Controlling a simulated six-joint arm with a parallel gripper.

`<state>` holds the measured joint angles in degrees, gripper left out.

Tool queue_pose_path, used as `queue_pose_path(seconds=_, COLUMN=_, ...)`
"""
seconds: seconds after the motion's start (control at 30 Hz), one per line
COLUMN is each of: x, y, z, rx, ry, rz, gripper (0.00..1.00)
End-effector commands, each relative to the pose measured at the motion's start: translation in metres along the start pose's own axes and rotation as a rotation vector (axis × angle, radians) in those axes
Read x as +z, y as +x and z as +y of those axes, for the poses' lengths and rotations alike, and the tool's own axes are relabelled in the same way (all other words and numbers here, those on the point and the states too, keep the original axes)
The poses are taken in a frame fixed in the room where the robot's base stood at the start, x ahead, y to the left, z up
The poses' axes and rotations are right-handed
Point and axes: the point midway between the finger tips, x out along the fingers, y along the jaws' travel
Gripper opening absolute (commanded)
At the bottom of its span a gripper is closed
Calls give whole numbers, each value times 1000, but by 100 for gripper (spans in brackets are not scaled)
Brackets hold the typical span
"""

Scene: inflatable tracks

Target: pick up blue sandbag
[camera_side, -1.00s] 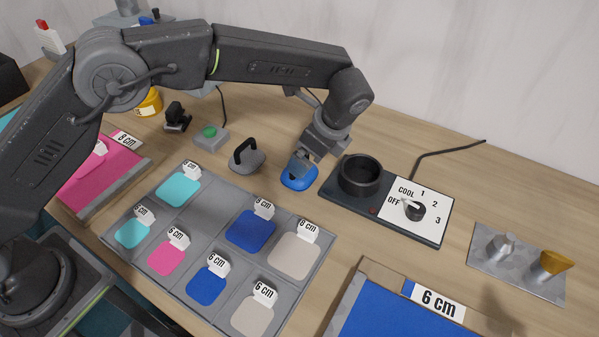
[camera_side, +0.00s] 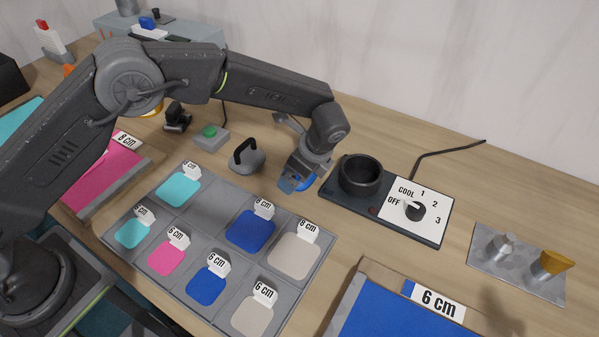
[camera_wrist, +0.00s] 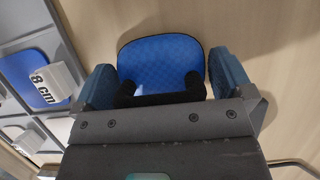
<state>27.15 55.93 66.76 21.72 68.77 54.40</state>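The blue sandbag (camera_side: 307,184) sits on the wooden table left of the black heater unit, mostly hidden behind my gripper in the side view. In the wrist view the blue sandbag (camera_wrist: 160,58) is a rounded blue shape with dark parts across its near side. My gripper (camera_wrist: 163,85) is open, with one bluish finger at each side of the sandbag; small gaps or light contact cannot be told apart. In the side view my gripper (camera_side: 294,184) points down, low over the sandbag.
The heater unit (camera_side: 428,228) with a black cup (camera_side: 360,175) is close on the right. A grey weight with a black handle (camera_side: 246,158) is on the left. The grey tray (camera_side: 190,215) with coloured patches lies in front. A blue mat (camera_side: 390,315) is at front right.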

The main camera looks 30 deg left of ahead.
Motion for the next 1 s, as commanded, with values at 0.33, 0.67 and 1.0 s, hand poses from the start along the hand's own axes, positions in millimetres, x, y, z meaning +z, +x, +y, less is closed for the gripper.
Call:
queue_pose_path(seconds=0.33, x=0, y=-1, z=0, rx=0, ry=0, rz=0, gripper=65)
queue_pose_path(seconds=0.67, x=0, y=-2, z=-1, rx=-3, ry=-1, rz=1, gripper=48)
queue_pose_path(seconds=1.0, x=7, y=-18, z=-1, rx=-4, ry=-3, rz=2, gripper=48)
